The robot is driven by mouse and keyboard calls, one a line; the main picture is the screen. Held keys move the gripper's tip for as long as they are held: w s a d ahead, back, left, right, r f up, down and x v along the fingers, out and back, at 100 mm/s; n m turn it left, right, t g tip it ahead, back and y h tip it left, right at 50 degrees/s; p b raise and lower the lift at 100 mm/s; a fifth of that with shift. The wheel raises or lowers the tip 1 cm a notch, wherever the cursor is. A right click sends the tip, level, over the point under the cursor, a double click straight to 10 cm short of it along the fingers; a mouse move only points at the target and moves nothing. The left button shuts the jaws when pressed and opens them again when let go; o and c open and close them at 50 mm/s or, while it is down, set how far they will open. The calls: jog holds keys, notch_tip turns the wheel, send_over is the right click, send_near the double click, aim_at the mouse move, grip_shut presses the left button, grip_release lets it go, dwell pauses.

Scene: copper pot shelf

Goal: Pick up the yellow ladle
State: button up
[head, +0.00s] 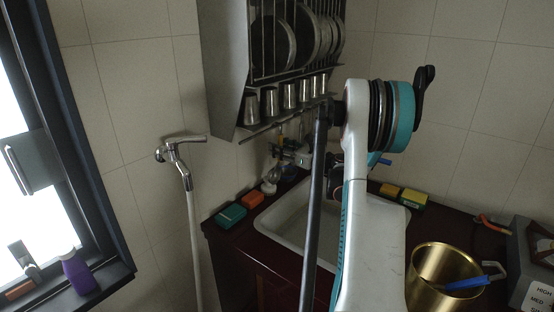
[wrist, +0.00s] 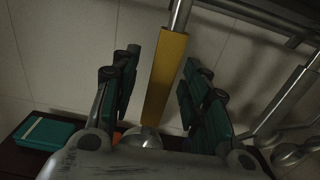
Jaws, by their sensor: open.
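The yellow ladle (wrist: 166,78) shows in the wrist view as a flat yellow handle with a metal rod above it. It hangs nearly upright, tilted slightly. My gripper (wrist: 160,62) is open, with teal finger pads on both sides of the yellow handle and gaps to each. A rounded metal shape (wrist: 143,137) shows below the handle; I cannot tell whether it belongs to the ladle. In the head view a small yellow piece (head: 279,137) shows under the rack, near my gripper (head: 292,150), which is partly hidden by my arm.
A metal dish rack (head: 226,70) with plates and cups is above. A sink (head: 275,222) lies below, with green (head: 230,216) and orange (head: 252,199) blocks beside it. A brass pot (head: 428,285) stands at right.

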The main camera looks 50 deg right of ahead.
grip_shut()
jog(key=shift+r, duration=0.2)
